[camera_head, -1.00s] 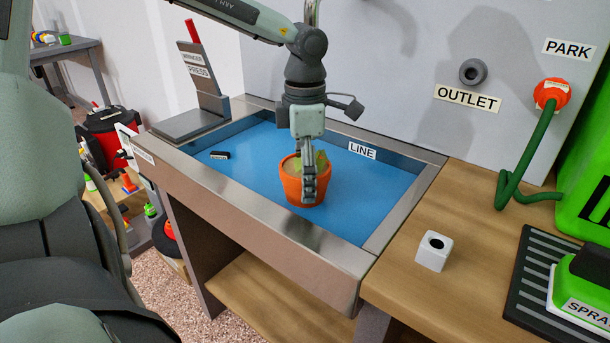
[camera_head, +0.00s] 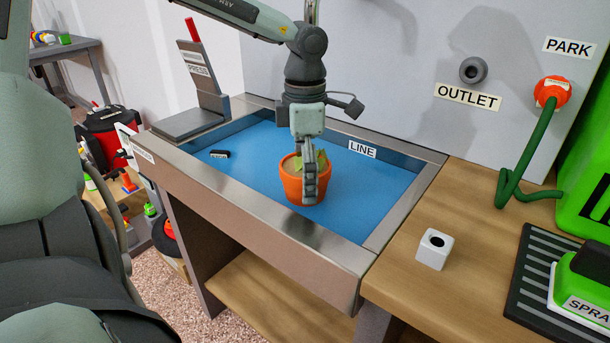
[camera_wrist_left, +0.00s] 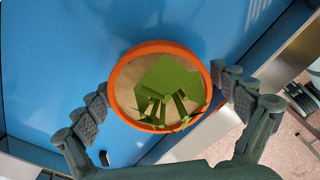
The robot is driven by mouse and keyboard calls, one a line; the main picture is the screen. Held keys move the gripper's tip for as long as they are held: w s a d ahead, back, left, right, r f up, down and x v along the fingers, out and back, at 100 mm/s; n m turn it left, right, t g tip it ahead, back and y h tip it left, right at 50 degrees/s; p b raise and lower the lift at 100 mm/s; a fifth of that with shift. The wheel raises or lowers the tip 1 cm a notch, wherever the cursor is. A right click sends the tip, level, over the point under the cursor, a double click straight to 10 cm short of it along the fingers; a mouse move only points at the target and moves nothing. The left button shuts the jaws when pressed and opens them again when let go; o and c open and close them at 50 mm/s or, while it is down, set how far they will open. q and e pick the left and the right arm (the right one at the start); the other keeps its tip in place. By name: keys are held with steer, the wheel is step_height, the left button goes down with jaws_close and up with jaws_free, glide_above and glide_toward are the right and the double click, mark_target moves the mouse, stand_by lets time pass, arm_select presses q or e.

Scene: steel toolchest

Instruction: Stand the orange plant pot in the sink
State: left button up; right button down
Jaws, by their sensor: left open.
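The orange plant pot (camera_head: 291,188), with soil and a green plant, stands upright on the blue floor of the steel-rimmed sink (camera_head: 230,180). My left gripper (camera_head: 310,178) comes down over it from above, with one finger in front of the pot's near side. In the left wrist view the pot (camera_wrist_left: 113,95) lies between the spread fingers of the open gripper (camera_wrist_left: 159,80). My right gripper is not in view.
A small black item (camera_head: 219,154) lies in the sink at the left. A press plate (camera_head: 190,122) sits at the rim's back left corner. A white holder (camera_head: 434,250) and a green hose (camera_head: 532,165) are on the wooden counter at the right. The sink's right part is clear.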

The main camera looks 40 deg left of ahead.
arm_select(q)
steer(key=shift+r, duration=0.25)
step_height(320, 180, up, 11)
steer(key=shift+f, duration=0.15)
steer(key=shift+r, duration=0.55)
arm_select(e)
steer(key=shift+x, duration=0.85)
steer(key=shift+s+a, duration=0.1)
